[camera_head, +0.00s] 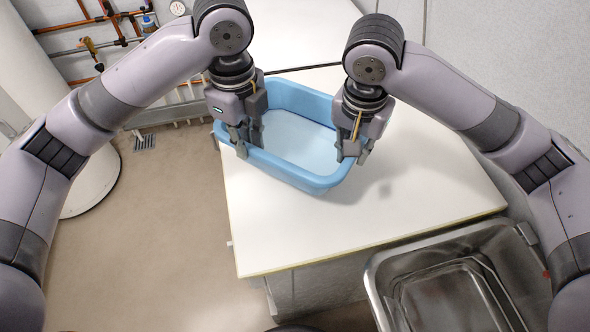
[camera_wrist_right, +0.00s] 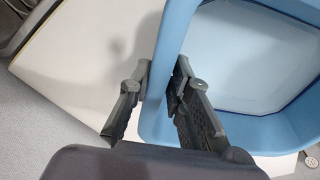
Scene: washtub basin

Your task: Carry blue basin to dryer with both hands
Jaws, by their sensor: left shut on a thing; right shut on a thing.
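The blue basin (camera_head: 300,175) is over the white table, its left end reaching past the table's left edge in the head view. It looks empty, with a pale blue inside. My left gripper (camera_head: 243,146) is shut on the basin's left wall. My right gripper (camera_head: 352,152) is shut on the basin's right wall. In the right wrist view, the fingers of my right gripper (camera_wrist_right: 160,85) straddle the wall of the basin (camera_wrist_right: 178,30). A shadow lies on the table to the right of the basin. I cannot tell whether the basin touches the table. No dryer is recognisable.
The white table (camera_head: 420,190) is bare to the right and front of the basin. A steel sink (camera_head: 450,285) stands at the lower right. Copper pipes (camera_head: 90,45) run along the back left wall, beside a white cylinder (camera_head: 30,70). Open floor with a drain (camera_head: 144,142) is at left.

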